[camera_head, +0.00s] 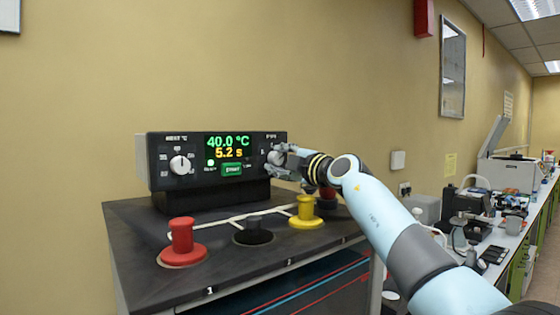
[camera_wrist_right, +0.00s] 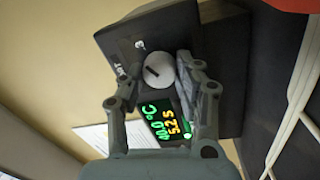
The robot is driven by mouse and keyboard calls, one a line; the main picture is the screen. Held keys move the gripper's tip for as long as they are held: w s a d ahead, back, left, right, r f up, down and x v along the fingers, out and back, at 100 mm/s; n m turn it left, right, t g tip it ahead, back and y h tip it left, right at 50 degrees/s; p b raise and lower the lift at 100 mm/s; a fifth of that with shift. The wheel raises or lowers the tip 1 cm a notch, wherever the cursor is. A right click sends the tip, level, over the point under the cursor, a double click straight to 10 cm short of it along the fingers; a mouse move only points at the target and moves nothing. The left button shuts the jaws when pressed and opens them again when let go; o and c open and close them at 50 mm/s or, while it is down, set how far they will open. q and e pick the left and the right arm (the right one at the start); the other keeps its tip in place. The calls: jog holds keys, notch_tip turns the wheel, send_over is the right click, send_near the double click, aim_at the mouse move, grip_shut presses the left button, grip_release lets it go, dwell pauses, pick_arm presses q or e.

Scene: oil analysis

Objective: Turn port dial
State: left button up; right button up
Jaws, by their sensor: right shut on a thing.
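The port dial (camera_wrist_right: 158,71) is a round white knob with a dark pointer mark, on the right side of the black control box (camera_head: 210,188). My right gripper (camera_wrist_right: 164,66) has its fingers on both sides of the dial and is shut on it. In the head view the right gripper (camera_head: 281,160) reaches the box's right end from the right and partly covers the dial. The display (camera_head: 228,147) reads 40.0 °C and 5.2 s. A second white dial (camera_head: 180,165) sits on the box's left side, apart from the gripper. My left gripper is not in view.
Another dark and red piece is partly hidden below my right gripper. A bench with lab equipment (camera_head: 512,173) runs along the right.

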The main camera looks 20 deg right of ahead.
jog(key=o, duration=1.1)
jog(key=shift+d, duration=0.1)
jog(key=shift+o, duration=0.2)
jog(key=v, duration=1.1)
jog(key=shift+s+f, duration=0.15)
jog(key=shift+s, duration=0.4)
